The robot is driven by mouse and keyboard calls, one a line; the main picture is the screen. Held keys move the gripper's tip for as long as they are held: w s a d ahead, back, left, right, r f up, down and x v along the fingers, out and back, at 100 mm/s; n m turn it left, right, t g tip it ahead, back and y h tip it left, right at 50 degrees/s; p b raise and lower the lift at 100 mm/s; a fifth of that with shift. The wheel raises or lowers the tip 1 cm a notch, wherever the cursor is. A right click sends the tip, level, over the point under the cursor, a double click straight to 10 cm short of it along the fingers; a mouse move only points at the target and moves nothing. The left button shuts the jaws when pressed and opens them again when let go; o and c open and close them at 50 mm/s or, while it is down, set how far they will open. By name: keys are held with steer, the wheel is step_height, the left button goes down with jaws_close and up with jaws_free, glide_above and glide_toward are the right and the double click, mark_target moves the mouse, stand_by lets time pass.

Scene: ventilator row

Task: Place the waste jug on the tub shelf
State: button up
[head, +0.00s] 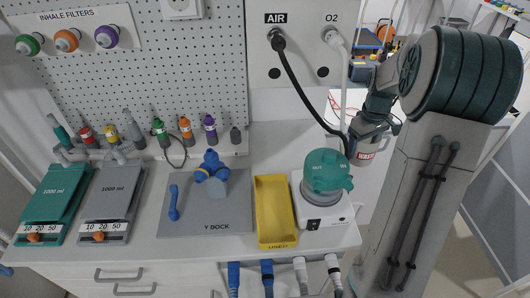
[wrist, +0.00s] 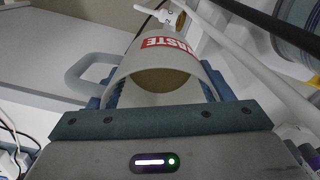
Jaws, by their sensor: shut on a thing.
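The waste jug (head: 368,153) is a pale grey cylinder with a red "WASTE" label. In the head view it hangs just beyond the right edge of the counter. My gripper (head: 375,130) is shut on it. In the wrist view the jug (wrist: 165,65) sits between the two blue-grey fingers of my gripper (wrist: 160,90), with its open mouth toward the camera and a grey handle out to the left. The jug's lower end is partly hidden in the head view. I cannot pick out the tub shelf for certain in either view.
The counter (head: 120,230) holds a teal-topped humidifier (head: 326,175), a yellow tray (head: 274,205) marked "USED" and a grey Y dock mat (head: 230,215). A black hose (head: 300,85) hangs from the AIR outlet near my gripper. Shelving with items (head: 375,65) shows behind my arm.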

steer(key=a, duration=0.5)
steer(key=w+a+p, duration=0.1)
steer(key=a, duration=0.4)
steer(key=w+a+p, duration=0.1)
steer(key=a, duration=0.5)
steer(key=shift+w+r, duration=0.1)
steer(key=shift+w, duration=0.1)
steer(key=shift+w+a, duration=0.15)
steer(key=shift+a, duration=0.85)
steer(key=shift+f+p, duration=0.5)
steer(key=shift+f, duration=1.35)
steer(key=shift+f, duration=0.2)
steer(key=o, duration=1)
steer(key=shift+r, duration=0.2)
